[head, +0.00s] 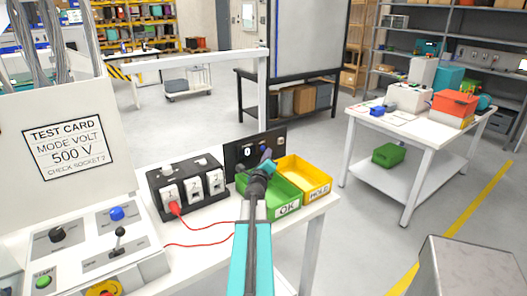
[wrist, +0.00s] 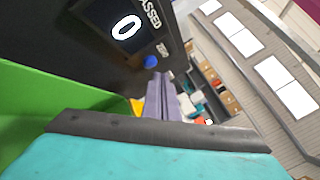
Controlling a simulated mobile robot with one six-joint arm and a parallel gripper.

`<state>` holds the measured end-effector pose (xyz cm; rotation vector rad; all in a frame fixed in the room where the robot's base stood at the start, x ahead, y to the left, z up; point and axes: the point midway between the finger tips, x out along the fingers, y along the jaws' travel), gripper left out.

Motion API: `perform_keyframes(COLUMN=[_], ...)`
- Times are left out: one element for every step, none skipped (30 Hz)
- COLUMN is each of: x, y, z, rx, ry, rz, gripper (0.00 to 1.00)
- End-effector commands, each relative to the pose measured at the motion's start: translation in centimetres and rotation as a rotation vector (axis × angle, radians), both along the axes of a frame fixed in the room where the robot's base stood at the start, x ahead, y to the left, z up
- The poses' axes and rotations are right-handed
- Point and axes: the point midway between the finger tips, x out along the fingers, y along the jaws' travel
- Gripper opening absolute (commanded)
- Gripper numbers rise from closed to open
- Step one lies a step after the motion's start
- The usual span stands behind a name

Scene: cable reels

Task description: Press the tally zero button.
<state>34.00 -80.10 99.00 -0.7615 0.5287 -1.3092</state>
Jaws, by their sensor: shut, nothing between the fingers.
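The black tally box (head: 256,148) stands at the back of the white bench, behind the green bin. In the wrist view its dark panel (wrist: 105,45) shows a lit 0 (wrist: 126,27) beside the word PASSED. The small blue round zero button (wrist: 151,62) sits on the panel below the display, with a small label beside it. My gripper (head: 268,164) is in front of the tally box, above the green bin. In the wrist view my gripper's fingers (wrist: 163,92) are together and empty, with their tips just below the button. I cannot tell whether they touch the panel.
A green OK bin (head: 284,210) and a yellow HOLD bin (head: 318,192) stand beneath and right of my gripper. A black socket block (head: 188,185) with a red lead is on the left. The control panel (head: 105,245) and test card (head: 65,147) are further left.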

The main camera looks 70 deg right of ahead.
Motion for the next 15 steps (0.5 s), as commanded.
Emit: perform_keyframes(x=[0.0, 0.0, 0.0, 0.0, 0.0, -0.1, -0.1, -0.2, -0.3, -0.5, -0.6, -0.8, -1.0, -1.1, -1.3], y=[0.0, 0.0, 0.0, 0.0, 0.0, 0.0, 0.1, 0.1, 0.2, 0.3, 0.4, 0.6, 0.7, 0.8, 0.9], z=[0.0, 0.0, 0.0, 0.0, 0.0, 0.0, 0.0, 0.0, -0.1, -0.1, -0.1, -0.1, -0.2, -0.2, -0.2], rx=[0.000, 0.000, 0.000, 0.000, 0.000, 0.000, 0.000, -0.001, -0.001, -0.001, -0.001, -0.001, -0.001, -0.001, -0.001], ry=[0.000, 0.000, 0.000, 0.000, 0.000, 0.000, 0.000, 0.000, 0.000, 0.000, 0.000, 0.000, 0.000, 0.000, 0.000], rz=[0.000, 0.000, 0.000, 0.000, 0.000, 0.000, 0.000, -0.001, -0.001, -0.001, -0.001, -0.001, -0.001, -0.001, 0.000], gripper=[0.00, 0.00, 0.00, 0.00, 0.00, 0.00, 0.00, 0.00, 0.00, 0.00, 0.00, 0.00, 0.00, 0.00, 0.00])
